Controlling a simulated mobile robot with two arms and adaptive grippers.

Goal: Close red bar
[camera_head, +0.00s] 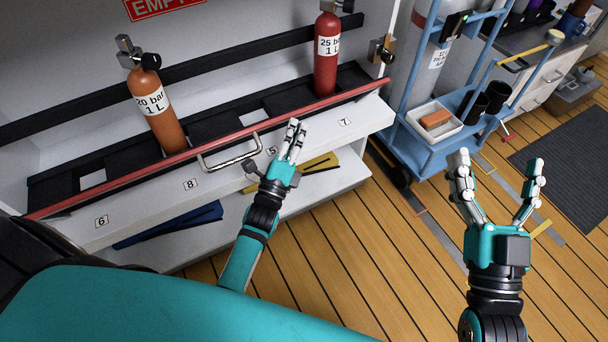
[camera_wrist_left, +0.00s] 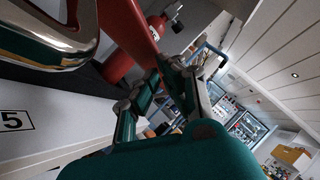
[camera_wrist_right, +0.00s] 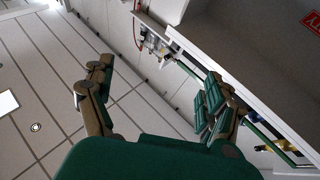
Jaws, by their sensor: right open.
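The red bar (camera_head: 235,140) runs diagonally across the front of the cylinder shelf, from lower left to upper right. A metal handle (camera_head: 232,160) is fixed to its front side; it also looms large at the upper left of the left wrist view (camera_wrist_left: 60,48). My left gripper (camera_head: 296,128) is at the bar, right of the handle. Its fingertips draw close together by the bar in the left wrist view (camera_wrist_left: 163,72); whether they grip it is unclear. My right gripper (camera_head: 498,172) is open and empty above the floor at the right, away from the bar.
An orange cylinder (camera_head: 155,110) and a red cylinder (camera_head: 327,55) stand behind the bar. A latch fitting (camera_head: 381,52) is near the bar's right end. A blue trolley (camera_head: 440,145) with a tray stands to the right. Wooden floor (camera_head: 340,260) is open in front.

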